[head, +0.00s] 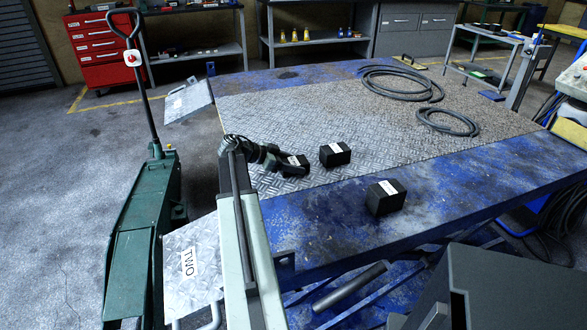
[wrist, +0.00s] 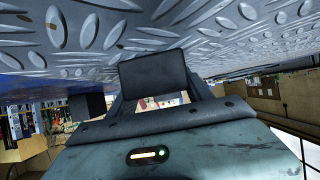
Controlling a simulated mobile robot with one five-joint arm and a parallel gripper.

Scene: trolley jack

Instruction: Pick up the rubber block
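A black rubber block (head: 297,161) with a white label is at my gripper's fingers, over the near left part of the tread plate on the blue table. It also shows as a dark block (wrist: 153,82) between the fingers in the wrist view. My gripper (head: 287,166) is low, near the plate; in the wrist view the fingers (wrist: 155,92) lie at either side of the block. I cannot tell whether they press on it or whether it is lifted. A second labelled black block (head: 335,154) sits just right. A third (head: 386,197) sits on the blue border nearer me.
The blue table (head: 450,165) carries coiled black hoses (head: 402,83) at the back right. A green trolley jack (head: 141,230) with an upright handle stands left of my arm. A plate marked TWO (head: 190,265) is at the near left.

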